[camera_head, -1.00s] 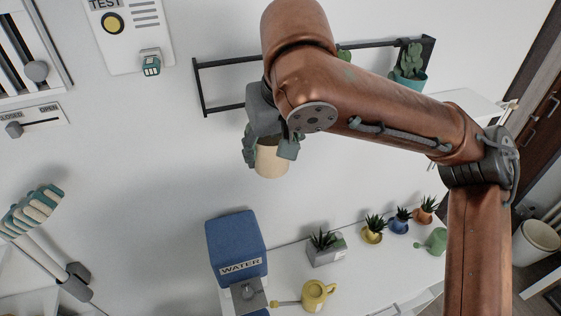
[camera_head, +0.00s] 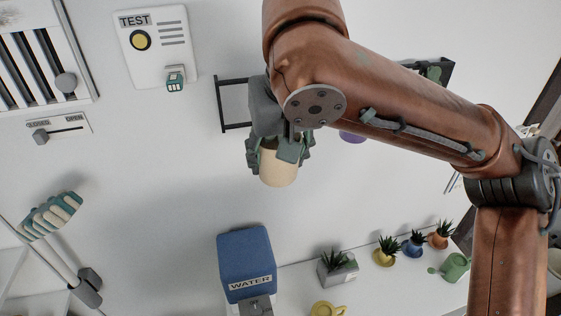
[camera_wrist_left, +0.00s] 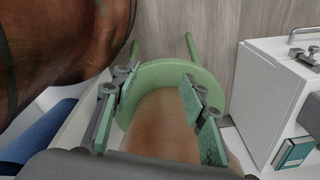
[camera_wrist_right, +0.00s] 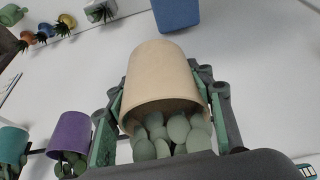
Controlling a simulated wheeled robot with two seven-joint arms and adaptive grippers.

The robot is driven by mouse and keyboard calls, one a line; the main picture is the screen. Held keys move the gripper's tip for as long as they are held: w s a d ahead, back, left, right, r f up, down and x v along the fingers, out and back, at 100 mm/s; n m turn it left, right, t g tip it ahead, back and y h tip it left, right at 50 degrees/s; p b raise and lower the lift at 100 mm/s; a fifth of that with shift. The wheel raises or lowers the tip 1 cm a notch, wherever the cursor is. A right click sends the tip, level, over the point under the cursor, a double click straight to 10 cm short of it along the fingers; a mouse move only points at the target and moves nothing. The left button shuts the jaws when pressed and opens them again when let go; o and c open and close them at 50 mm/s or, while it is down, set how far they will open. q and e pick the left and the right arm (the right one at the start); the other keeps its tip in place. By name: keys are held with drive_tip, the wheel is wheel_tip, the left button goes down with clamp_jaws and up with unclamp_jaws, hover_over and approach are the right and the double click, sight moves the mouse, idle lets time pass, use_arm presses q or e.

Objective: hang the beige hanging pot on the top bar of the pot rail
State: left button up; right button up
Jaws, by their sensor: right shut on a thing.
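My right gripper (camera_head: 280,150) is shut on the beige hanging pot (camera_head: 279,172). Its fingers clasp the pot's sides in the right wrist view, where the beige pot (camera_wrist_right: 162,72) shows round green leaves (camera_wrist_right: 172,137) at its mouth. The dark pot rail (camera_head: 221,108) is on the wall behind my right arm; its left end shows beside the gripper and the arm hides most of the rest. The pot appears in front of the rail, below its upper bar; contact cannot be told. My left gripper (camera_wrist_left: 152,105) is open and empty above a green stool (camera_wrist_left: 215,80).
A purple pot (camera_wrist_right: 72,132) and a teal pot (camera_wrist_right: 12,145) hang at the rail. A blue water dispenser (camera_head: 245,262), a grey planter (camera_head: 338,268) and small potted plants stand below. A TEST panel (camera_head: 155,50) is on the wall.

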drive_tip(key=w+a+f+p, duration=0.1)
drive_tip(key=w, duration=0.5)
drive_tip(key=w+a+f+p, duration=0.1)
drive_tip(key=w+a, duration=0.1)
drive_tip(key=w, duration=0.4)
drive_tip(key=shift+a+f+p, duration=0.2)
drive_tip(key=shift+f+p, duration=0.05)
drive_tip(key=shift+p, duration=0.05)
idle(0.7)
drive_tip(key=o, duration=1.6)
drive_tip(key=shift+c, duration=0.2)
drive_tip(key=shift+o, duration=0.3)
drive_tip(key=shift+s, duration=0.1)
